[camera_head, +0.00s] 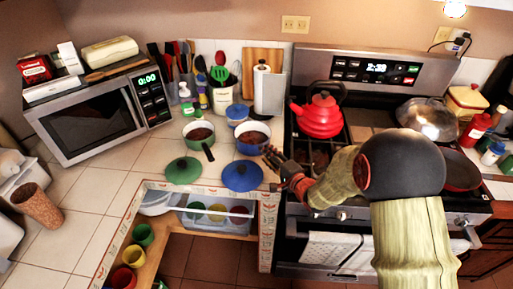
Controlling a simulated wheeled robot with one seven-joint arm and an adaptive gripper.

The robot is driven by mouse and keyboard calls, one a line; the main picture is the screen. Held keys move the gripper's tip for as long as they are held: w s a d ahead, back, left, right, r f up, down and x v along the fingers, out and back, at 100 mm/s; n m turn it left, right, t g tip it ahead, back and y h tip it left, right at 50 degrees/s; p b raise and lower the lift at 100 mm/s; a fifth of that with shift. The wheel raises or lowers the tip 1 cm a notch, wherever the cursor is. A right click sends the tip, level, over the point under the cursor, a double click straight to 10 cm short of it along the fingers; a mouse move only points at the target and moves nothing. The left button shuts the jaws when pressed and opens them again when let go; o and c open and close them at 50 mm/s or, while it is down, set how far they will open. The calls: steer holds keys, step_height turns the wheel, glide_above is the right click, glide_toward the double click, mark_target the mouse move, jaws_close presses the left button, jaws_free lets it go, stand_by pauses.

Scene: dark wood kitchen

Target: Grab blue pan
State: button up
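The blue pan (252,138) stands upright on the tiled counter, just left of the stove, with a dark inside. A blue lid (242,176) lies on the counter in front of it. My gripper (271,157) is at the pan's front right side, where the pan's handle is hard to make out. The fingers are small and dark, so I cannot tell whether they touch the pan or are open or shut. My forearm reaches in from the right, over the stove front.
A green pot (198,133) and green lid (184,170) are left of the blue pan. Bottles and utensils stand behind. A red kettle (320,115) is on the stove (370,65) at right. A microwave (95,115) is at left. The counter's front edge is close below the lids.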

steer(key=shift+w+a, duration=0.15)
steer(key=shift+w, duration=0.05)
steer(key=shift+c, duration=0.8)
jaws_close()
stand_by(0.4)
